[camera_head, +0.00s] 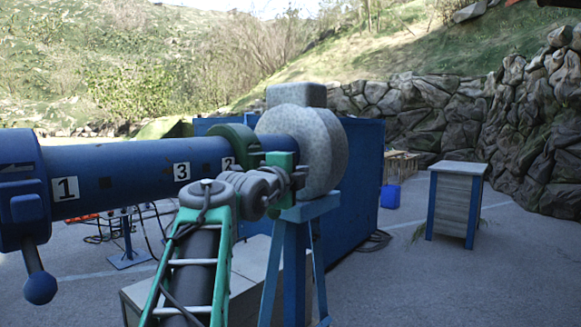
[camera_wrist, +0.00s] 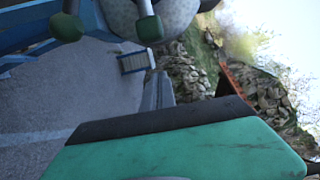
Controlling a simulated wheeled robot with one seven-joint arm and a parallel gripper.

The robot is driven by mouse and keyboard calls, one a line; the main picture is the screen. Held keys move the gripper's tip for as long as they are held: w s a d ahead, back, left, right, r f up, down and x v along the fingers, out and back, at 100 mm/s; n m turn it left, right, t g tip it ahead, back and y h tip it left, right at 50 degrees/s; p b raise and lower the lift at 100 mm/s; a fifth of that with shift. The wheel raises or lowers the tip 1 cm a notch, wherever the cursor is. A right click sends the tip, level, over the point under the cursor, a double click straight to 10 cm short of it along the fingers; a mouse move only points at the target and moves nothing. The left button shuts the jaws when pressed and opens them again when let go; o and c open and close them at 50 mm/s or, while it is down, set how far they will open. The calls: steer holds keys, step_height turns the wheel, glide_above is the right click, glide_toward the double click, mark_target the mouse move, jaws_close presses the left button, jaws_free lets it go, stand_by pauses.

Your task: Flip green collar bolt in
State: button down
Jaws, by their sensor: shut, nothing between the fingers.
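The green collar (camera_head: 236,139) sits around the right part of a long blue shaft (camera_head: 130,168), just left of a rounded grey block. In the wrist view, two pale pins with dark green knobs, a left one (camera_wrist: 67,27) and a right one (camera_wrist: 149,29), hang at the top edge. I cannot tell for certain which one is the collar's bolt. My gripper (camera_head: 285,163) is to the right of the collar and in front of the grey block, partly hidden by my arm. In the wrist view my gripper's grey fingers (camera_wrist: 157,90) are together and empty, below the right knob and apart from it.
The grey block (camera_head: 305,135) rests on a blue stand (camera_head: 296,265). The shaft's left end has a blue hub with a ball-ended lever (camera_head: 39,287). A large blue panel (camera_head: 355,170) stands behind. A small table (camera_head: 455,200) stands right, with open pavement around it.

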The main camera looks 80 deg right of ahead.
steer(key=w, duration=0.1)
steer(key=w+d+p, duration=0.1)
steer(key=w+d, duration=0.1)
steer(key=shift+w, duration=0.3)
steer(key=shift+w, duration=0.15)
steer(key=w, duration=0.1)
steer(key=w+d, duration=0.1)
steer(key=w, duration=0.1)
steer(key=shift+d, duration=0.15)
steer(key=s+a+b, duration=0.2)
steer(key=a+b, duration=0.4)
steer(key=a, duration=0.5)
steer(key=shift+s+a, duration=0.2)
steer(key=shift+a, duration=0.05)
